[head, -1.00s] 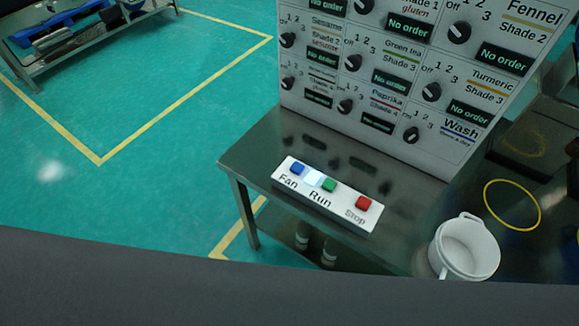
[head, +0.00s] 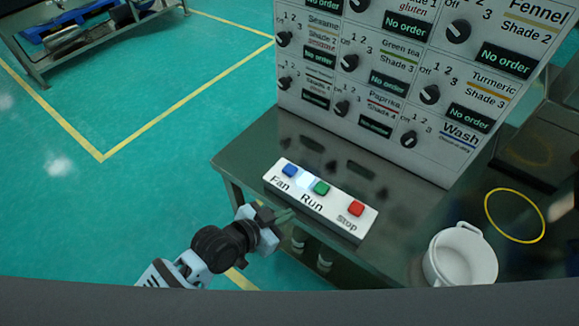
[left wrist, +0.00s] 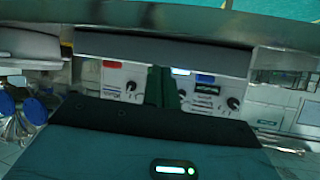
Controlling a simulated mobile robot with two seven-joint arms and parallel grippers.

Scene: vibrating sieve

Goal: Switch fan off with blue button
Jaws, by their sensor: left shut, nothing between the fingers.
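A white button box (head: 330,212) lies on the metal table in the head view. It has a blue button (head: 290,171) marked Fan, a green button (head: 321,187) marked Run and a red button (head: 356,208) marked Stop. A bright white patch shows between blue and green. My left gripper (head: 286,216) is shut and empty, low in front of the box, apart from the blue button. In the left wrist view the shut fingers (left wrist: 160,87) stand between the red button (left wrist: 112,64) and the blue button (left wrist: 205,78). My right gripper is not in view.
A panel with black knobs (head: 430,94) and order displays stands behind the box. A white pot (head: 460,256) stands at the table's right, near a yellow ring (head: 514,215). The metal table's left edge (head: 226,172) borders open green floor.

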